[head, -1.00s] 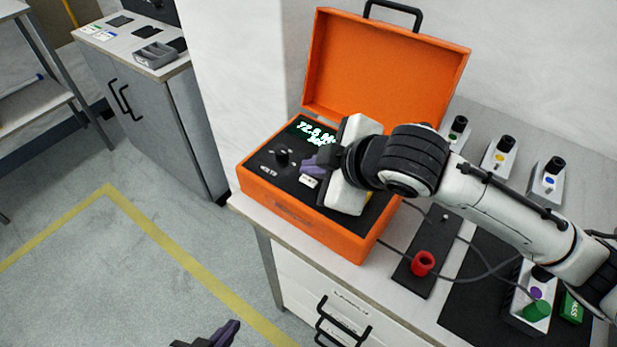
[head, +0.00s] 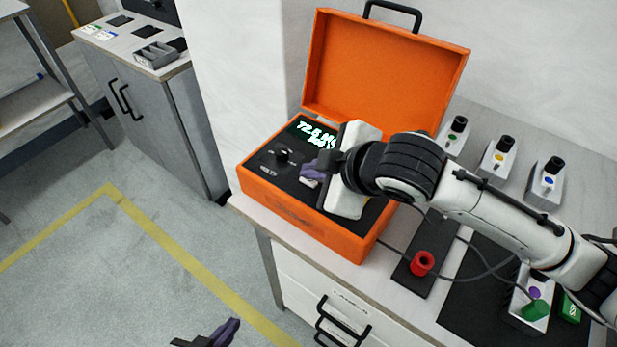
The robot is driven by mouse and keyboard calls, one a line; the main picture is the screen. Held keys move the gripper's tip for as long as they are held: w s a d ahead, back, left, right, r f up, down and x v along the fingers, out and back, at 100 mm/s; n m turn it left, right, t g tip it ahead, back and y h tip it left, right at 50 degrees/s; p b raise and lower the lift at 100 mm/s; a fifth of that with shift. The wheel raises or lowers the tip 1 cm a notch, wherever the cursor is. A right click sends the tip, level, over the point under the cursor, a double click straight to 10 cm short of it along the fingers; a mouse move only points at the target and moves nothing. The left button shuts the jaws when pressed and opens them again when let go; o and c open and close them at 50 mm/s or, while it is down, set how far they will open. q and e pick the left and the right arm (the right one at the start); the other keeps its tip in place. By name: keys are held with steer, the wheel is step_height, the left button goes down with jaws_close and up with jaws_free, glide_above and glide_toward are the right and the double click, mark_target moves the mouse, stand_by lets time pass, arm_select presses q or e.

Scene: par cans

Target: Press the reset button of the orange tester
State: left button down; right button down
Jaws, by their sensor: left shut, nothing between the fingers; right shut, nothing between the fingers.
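The orange tester (head: 312,231) is an open case on the bench, its lid (head: 385,75) raised at the back. Its black panel has a lit green display (head: 317,133) and a black knob (head: 283,156). My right gripper (head: 308,173) is shut and empty, its purple fingertips low over the panel, right of the knob. A small white label or button (head: 308,184) shows just below the fingertips; I cannot tell if they touch it. The gripper and wrist hide the panel's right part. My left gripper (head: 232,331) is shut and empty at the bottom edge, over the floor.
Three par cans (head: 547,182) with coloured dots stand at the back right of the bench. A red cylinder (head: 421,263) sits on a black plate, with cables nearby. Another unit with a green cap (head: 536,310) stands on a dark mat at the lower right. The floor at left is clear.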

mark_target(313, 185)
steer(key=shift+f, duration=0.4)
stand_by(0.4)
steer(key=shift+r, duration=0.1)
steer(key=shift+r+p, duration=0.75)
steer(key=shift+p, duration=0.45)
step_height(313, 185, up, 3)
steer(key=p, duration=0.3)
steer(key=shift+r+p, duration=0.1)
steer(key=shift+p, duration=0.25)
steer(key=shift+r, duration=0.9)
